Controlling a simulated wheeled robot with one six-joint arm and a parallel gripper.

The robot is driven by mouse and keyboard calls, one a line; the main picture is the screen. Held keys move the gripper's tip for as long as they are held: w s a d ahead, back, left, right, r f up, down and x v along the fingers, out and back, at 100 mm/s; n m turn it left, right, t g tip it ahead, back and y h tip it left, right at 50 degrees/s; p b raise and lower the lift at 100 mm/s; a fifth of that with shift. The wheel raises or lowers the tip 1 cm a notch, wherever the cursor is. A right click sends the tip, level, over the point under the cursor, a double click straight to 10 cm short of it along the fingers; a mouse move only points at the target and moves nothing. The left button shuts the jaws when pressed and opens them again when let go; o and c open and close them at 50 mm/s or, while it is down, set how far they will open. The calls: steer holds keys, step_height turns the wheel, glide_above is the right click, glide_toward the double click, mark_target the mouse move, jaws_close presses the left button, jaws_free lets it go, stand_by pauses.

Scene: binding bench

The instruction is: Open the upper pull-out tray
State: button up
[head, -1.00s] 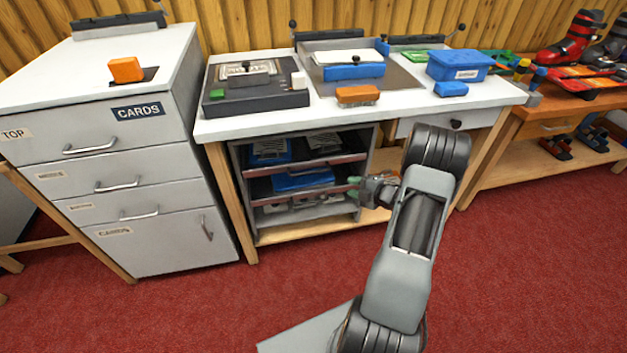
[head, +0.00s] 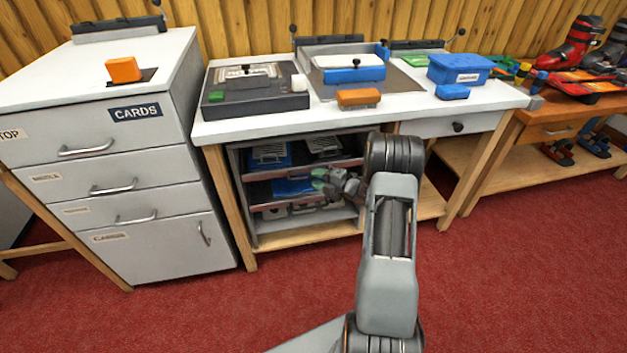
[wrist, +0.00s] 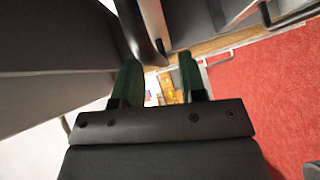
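The upper pull-out tray (head: 262,175) is in the open-fronted unit under the white bench in the head view. It has a dark reddish front rail and holds papers and a blue item. A second tray (head: 268,207) with a similar rail lies below it. My gripper (head: 322,181) is in front of the right half of the trays, near the upper rail's height, and hides part of both. In the wrist view its two green fingers (wrist: 158,70) stand apart, with a dark rounded edge just ahead of them. I cannot tell whether they touch the rail.
The bench top (head: 415,105) above carries a dark press (head: 255,100), an orange block (head: 358,97) and a blue box (head: 460,68). A grey drawer cabinet (head: 150,155) stands to the left. The red floor (head: 210,310) in front is clear.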

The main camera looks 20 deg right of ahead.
steer(key=shift+x, duration=0.85)
steer(key=shift+c, duration=0.3)
jaws_close()
